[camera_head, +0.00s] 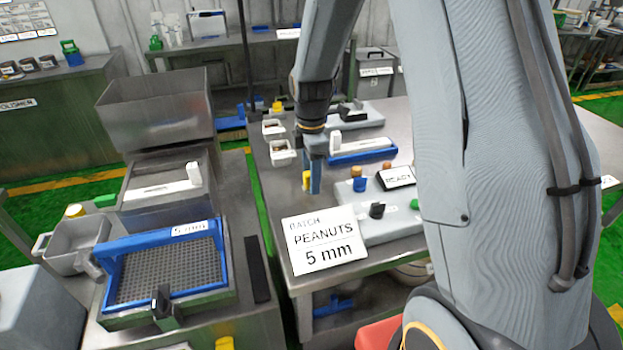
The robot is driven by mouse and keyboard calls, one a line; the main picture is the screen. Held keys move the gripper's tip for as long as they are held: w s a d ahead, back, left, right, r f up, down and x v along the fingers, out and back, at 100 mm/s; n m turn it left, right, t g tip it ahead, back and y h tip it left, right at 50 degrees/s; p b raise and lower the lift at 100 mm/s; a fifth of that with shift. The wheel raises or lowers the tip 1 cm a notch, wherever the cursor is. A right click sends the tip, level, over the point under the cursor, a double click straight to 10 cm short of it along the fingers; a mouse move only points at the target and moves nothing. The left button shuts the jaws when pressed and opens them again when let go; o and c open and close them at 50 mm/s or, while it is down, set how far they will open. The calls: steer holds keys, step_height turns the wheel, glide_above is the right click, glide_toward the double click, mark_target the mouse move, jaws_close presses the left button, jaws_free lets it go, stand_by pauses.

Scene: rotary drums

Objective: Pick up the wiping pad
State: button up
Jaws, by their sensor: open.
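My gripper (312,184) points down over the left part of the steel bench (283,200), with its fingers apart. It looks empty, though a small yellow piece (306,180) shows against the fingers and I cannot tell whether it is part of them. I cannot pick out the wiping pad with certainty. A small blue block with a tan top (359,184) stands on the grey unit right of my gripper. A long blue tray with a white piece (362,156) lies behind it. Parts of the bench are hidden by my arm.
A "PEANUTS 5 mm" sign (324,240) stands at the bench's near edge. Two small white cups (282,152) sit left of my gripper. A "READY" sign (397,177) and dark and green knobs are on the grey unit (395,226). A blue-framed sieve (165,270) fills the left machine.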

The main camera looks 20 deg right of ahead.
steer(key=shift+f, duration=0.6)
jaws_close()
steer(key=shift+r, duration=0.1)
step_height(320, 180, up, 10)
steer(key=shift+f+b, duration=0.1)
steer(key=shift+b, duration=0.95)
